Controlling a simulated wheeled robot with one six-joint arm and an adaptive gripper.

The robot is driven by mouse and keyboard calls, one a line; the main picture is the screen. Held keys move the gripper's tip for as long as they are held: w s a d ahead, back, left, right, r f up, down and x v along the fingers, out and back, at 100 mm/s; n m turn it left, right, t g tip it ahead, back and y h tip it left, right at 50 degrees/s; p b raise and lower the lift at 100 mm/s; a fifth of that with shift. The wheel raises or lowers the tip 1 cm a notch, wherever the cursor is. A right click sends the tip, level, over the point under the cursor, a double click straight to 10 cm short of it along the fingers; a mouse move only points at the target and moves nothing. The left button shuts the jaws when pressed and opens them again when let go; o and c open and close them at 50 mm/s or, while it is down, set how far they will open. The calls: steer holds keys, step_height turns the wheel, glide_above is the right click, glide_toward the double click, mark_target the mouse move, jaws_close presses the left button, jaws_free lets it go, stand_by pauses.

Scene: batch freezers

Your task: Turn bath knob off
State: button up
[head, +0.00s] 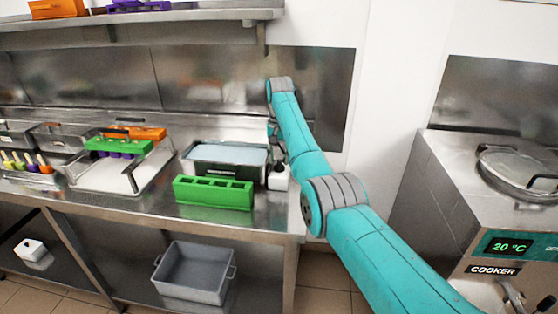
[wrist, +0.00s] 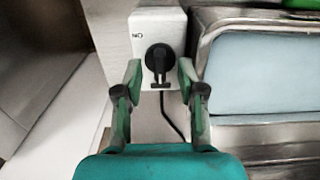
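The bath knob (wrist: 158,57) is black and round, with a dark bar pointing down in the wrist view. It sits on a white control box (wrist: 143,22) marked with small letters, perhaps an upside-down "ON". In the head view the white box (head: 278,182) stands at the right end of the bath (head: 222,174), which holds pale blue liquid. My gripper (wrist: 160,72) is open, with one green finger on each side of the knob's lower part. I cannot tell whether the fingers touch it. The arm partly hides the gripper in the head view.
A green slotted mould (head: 213,193) stands in front of the bath on the steel counter (head: 120,205). A cooker (head: 450,190) is at the right, beyond a floor gap. A black cable (wrist: 172,122) runs from the box.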

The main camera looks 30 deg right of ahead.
mark_target(279, 162)
step_height(279, 162, up, 11)
steer(key=shift+f, duration=0.15)
stand_by(0.6)
